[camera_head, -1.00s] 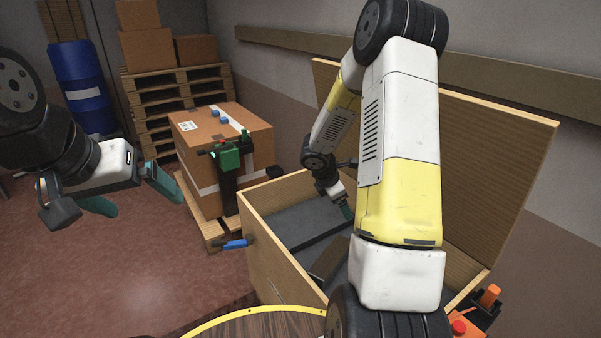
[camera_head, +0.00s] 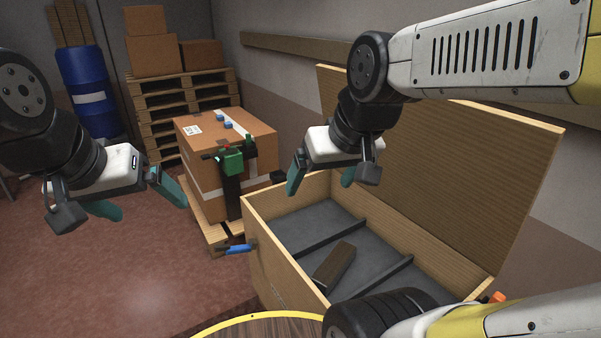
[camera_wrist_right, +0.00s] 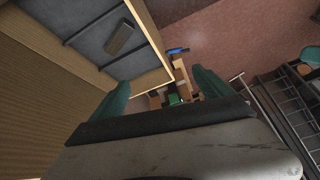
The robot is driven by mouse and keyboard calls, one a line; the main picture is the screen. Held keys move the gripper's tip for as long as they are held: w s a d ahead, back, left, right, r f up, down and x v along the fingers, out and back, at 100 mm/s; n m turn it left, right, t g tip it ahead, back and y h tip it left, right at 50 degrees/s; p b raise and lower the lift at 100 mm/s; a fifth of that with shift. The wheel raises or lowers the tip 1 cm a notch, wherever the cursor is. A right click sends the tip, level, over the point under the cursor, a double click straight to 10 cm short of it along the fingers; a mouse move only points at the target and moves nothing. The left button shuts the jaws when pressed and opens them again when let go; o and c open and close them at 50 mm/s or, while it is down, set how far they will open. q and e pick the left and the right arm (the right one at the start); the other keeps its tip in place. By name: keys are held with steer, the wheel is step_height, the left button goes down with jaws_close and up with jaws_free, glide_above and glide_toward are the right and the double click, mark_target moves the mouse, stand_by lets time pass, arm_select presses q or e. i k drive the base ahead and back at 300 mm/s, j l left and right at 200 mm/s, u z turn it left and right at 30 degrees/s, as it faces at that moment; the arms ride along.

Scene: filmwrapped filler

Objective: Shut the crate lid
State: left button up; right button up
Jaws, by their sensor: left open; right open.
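The wooden crate (camera_head: 272,262) stands open in the head view, right of centre. Its lid (camera_head: 460,165) is raised and leans back on the far side. Inside lies a dark brown block (camera_head: 334,266) on a grey floor with dividers; the block also shows in the right wrist view (camera_wrist_right: 119,39). My right gripper (camera_head: 318,184) is open and empty above the crate's far left corner, in front of the lid's left end. Its teal fingers also show in the right wrist view (camera_wrist_right: 160,90). My left gripper (camera_head: 146,200) is open and empty, well left of the crate.
A taped cardboard box (camera_head: 197,170) with a green and black tool on it sits on a pallet left of the crate. A blue-handled item (camera_head: 238,248) is at the crate's left wall. Stacked pallets (camera_head: 185,105) and a blue barrel (camera_head: 88,90) stand behind. The left floor is clear.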

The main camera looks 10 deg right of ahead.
mark_target(471, 175)
steer(key=z, duration=1.2)
